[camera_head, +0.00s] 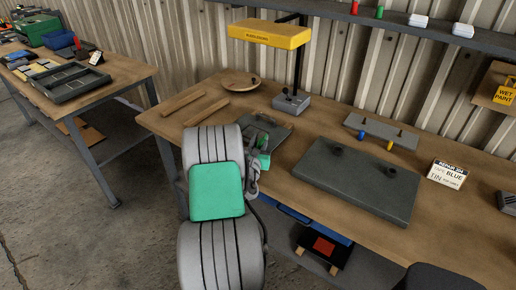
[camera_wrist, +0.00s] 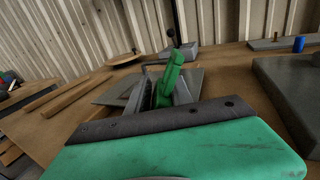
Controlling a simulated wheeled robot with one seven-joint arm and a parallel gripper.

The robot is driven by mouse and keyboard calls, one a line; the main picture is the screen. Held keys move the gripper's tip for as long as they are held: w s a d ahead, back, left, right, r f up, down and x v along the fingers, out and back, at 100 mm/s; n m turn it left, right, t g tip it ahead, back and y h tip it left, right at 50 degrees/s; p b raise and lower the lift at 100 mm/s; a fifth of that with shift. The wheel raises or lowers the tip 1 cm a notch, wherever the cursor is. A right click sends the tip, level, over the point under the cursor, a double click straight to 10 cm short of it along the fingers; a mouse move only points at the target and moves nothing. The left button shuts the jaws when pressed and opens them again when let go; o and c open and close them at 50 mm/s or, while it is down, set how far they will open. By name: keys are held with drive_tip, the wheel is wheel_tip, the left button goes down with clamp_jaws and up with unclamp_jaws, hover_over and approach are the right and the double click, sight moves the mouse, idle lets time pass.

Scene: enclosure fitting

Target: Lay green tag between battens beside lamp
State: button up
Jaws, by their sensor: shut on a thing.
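My gripper (camera_wrist: 163,90) is shut on the green tag (camera_wrist: 172,72), which stands up between the fingers in the wrist view. In the head view the tag (camera_head: 265,161) is partly hidden by my arm. It is held near the table's front edge, by a grey plate (camera_head: 279,131). Two wooden battens (camera_head: 182,101) (camera_head: 208,111) lie roughly parallel on the table to the left, with bare wood between them. They also show at the left of the wrist view (camera_wrist: 42,96) (camera_wrist: 76,99). The lamp (camera_head: 270,34) has a yellow head and a grey base (camera_head: 291,103) right of the battens.
A round wooden dish (camera_head: 241,84) sits behind the battens. A large dark slab (camera_head: 358,180) and a grey board with pegs (camera_head: 372,130) lie to the right. A label card (camera_head: 447,174) lies beyond. A second table (camera_head: 125,71) with trays stands at left, across a gap.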

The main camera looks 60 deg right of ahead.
sight(259, 145)
drive_tip(key=shift+f, duration=0.2)
clamp_jaws()
drive_tip(key=shift+s, duration=0.1)
drive_tip(key=shift+r, duration=0.35)
wheel_tip(259, 145, up, 3)
drive_tip(key=shift+a+r+p, duration=0.1)
drive_tip(key=shift+p, duration=0.25)
drive_tip(key=a+r, duration=0.2)
drive_tip(key=s+a+r, duration=0.1)
drive_tip(key=a+r, duration=0.1)
drive_tip(key=r, duration=0.1)
drive_tip(key=shift+s+p, duration=0.2)
drive_tip(key=shift+p, duration=0.2)
drive_tip(key=s+a+r, duration=0.3)
drive_tip(key=a+r, duration=0.1)
drive_tip(key=a, duration=0.4)
drive_tip(key=shift+s+a+r, duration=0.15)
drive_tip(key=shift+s+a, duration=0.05)
drive_tip(key=shift+a, duration=0.2)
